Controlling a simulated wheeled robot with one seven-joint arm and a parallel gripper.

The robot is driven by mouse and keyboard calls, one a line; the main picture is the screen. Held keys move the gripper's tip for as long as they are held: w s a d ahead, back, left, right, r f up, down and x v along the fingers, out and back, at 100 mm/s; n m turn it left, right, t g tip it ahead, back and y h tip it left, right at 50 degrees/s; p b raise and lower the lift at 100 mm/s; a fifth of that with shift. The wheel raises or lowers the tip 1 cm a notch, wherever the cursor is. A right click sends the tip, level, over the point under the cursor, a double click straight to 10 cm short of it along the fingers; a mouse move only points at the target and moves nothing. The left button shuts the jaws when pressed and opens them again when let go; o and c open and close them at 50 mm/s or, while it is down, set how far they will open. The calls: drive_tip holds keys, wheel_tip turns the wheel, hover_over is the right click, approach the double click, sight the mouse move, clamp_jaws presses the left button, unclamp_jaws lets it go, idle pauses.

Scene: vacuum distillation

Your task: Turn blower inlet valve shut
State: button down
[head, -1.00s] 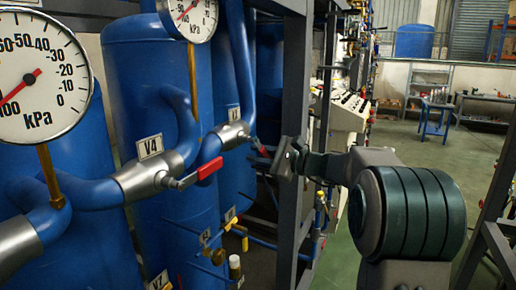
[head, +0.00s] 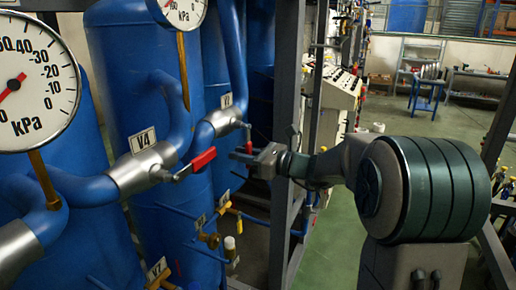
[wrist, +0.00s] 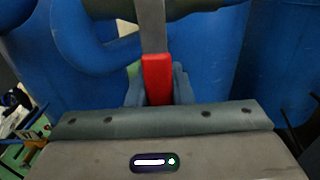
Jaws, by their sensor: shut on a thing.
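A red lever handle (head: 249,146) hangs from the silver valve (head: 221,122) by the V3 tag (head: 226,100). My gripper (head: 251,158) is at this handle in the head view, to the right of the V4 valve. In the wrist view, the red handle (wrist: 157,80) stands upright between the two fingers, and my gripper (wrist: 158,92) is shut on it. A grey metal stem runs up from the red grip. The handle's lower end is hidden behind the gripper body. No label reading "blower inlet" is visible.
The V4 valve (head: 143,168) with its own red handle (head: 197,163) is close on the left. A grey frame post (head: 285,120) stands right behind my gripper. Blue tanks and pipes fill the left. Open green floor (head: 425,150) lies to the right.

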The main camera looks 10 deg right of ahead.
drive_tip(key=shift+s+a+f, duration=0.1)
drive_tip(key=shift+s+f, duration=0.05)
drive_tip(key=shift+f, duration=0.15)
drive_tip(key=c, duration=1.3)
unclamp_jaws()
drive_tip(key=shift+s+r, duration=0.1)
drive_tip(key=shift+r, duration=0.05)
drive_tip(key=b+v, duration=0.3)
drive_tip(key=v, duration=1)
drive_tip(key=shift+s+d, duration=0.25)
drive_tip(key=shift+d, duration=0.05)
